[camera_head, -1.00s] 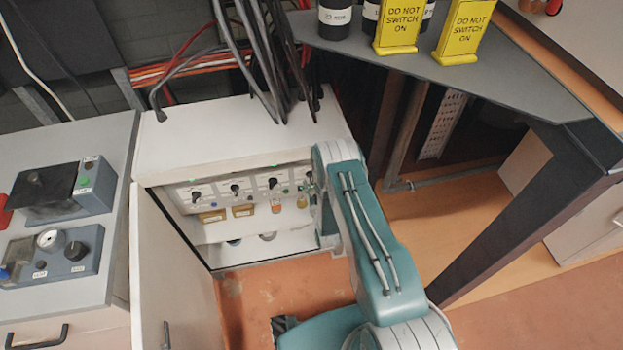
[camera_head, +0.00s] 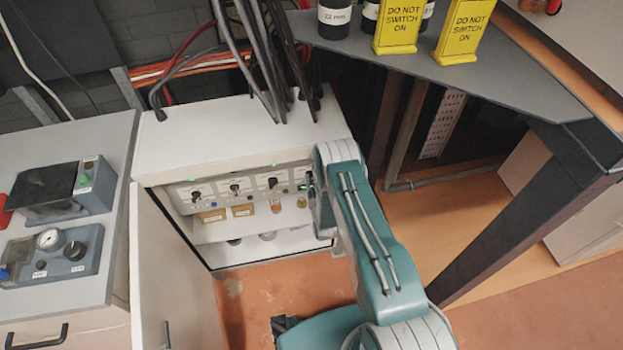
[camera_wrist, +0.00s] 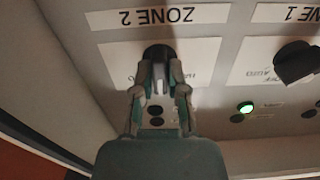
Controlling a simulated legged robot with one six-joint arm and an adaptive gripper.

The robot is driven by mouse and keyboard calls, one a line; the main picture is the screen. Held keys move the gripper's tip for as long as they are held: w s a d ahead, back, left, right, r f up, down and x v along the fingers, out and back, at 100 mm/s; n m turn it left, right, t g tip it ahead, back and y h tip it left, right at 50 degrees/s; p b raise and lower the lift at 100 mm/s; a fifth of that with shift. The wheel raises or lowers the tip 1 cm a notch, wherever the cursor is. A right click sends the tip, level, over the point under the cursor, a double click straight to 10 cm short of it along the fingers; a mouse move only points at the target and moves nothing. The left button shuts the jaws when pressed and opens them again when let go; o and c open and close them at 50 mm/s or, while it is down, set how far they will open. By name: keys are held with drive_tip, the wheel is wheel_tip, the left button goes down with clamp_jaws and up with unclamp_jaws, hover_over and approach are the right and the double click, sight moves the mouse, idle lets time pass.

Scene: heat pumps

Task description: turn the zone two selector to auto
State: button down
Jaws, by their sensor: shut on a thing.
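In the wrist view, which shows the panel upside down, the dark zone two selector (camera_wrist: 158,50) sits under the ZONE 2 label. My gripper (camera_wrist: 158,78) is shut on this selector. The fingers cover much of the knob and part of its position plate, so I cannot tell which position it points to. In the head view, my gripper is at the right end of the white cabinet's control panel (camera_head: 253,188), largely hidden by my arm.
The zone one selector (camera_wrist: 296,64) is beside it, with a lit green lamp (camera_wrist: 246,107) nearby. The cabinet door (camera_head: 165,270) stands open at left. Small containers (camera_head: 243,210) sit on the shelf below the panel. A grey table (camera_head: 440,75) overhangs at right.

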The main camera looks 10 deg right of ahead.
drive_tip(key=shift+w+m, duration=0.1)
drive_tip(key=shift+m, duration=0.2)
drive_tip(key=m, duration=0.3)
drive_tip(key=shift+r+m, duration=0.1)
drive_tip(key=shift+m, duration=0.3)
drive_tip(key=shift+d+m, duration=0.15)
drive_tip(key=shift+m, duration=2.05)
drive_tip(key=c, duration=0.7)
unclamp_jaws()
drive_tip(key=shift+w, duration=0.1)
drive_tip(key=shift+o, duration=0.2)
